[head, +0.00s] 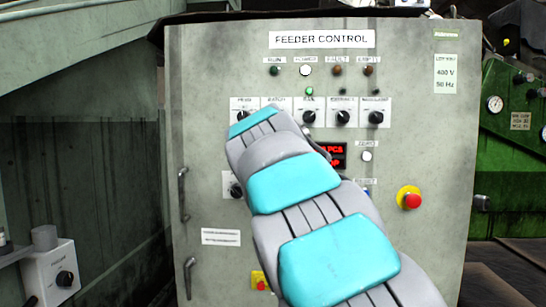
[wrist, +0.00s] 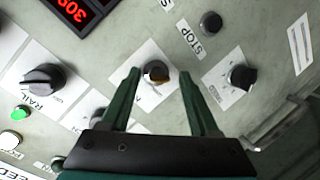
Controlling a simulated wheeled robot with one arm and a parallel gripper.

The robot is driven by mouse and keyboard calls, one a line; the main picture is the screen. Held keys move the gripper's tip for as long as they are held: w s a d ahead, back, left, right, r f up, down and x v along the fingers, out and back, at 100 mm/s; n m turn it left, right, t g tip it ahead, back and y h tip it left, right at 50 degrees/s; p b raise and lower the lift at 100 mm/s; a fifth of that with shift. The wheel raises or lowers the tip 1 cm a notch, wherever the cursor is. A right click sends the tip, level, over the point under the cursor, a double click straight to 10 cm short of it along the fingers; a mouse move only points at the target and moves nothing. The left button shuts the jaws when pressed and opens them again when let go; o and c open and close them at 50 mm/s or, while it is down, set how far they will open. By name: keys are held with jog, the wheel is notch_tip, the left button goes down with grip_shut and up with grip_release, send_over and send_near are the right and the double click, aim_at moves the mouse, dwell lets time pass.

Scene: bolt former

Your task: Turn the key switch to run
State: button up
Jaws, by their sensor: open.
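In the wrist view, a round dark switch with a brass-coloured face (wrist: 156,72), which looks like the key switch, sits on a white label plate. The plate's lettering is too small to read. My gripper (wrist: 160,75) is open, with one green finger on each side of this switch. I see a gap on both sides; I cannot tell how deep the fingertips reach. In the head view, my arm covers the middle of the feeder control panel (head: 205,130) and hides the gripper and this switch.
In the wrist view, a black knob (wrist: 243,75) is close to the right finger. A STOP button (wrist: 211,23), a larger knob (wrist: 42,76) and a red display (wrist: 75,12) are nearby. In the head view, a red emergency button (head: 411,201) stands out at the right.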

jog(key=shift+s, duration=0.1)
jog(key=v, duration=0.7)
jog(key=shift+s, duration=0.35)
jog(key=shift+r, duration=0.1)
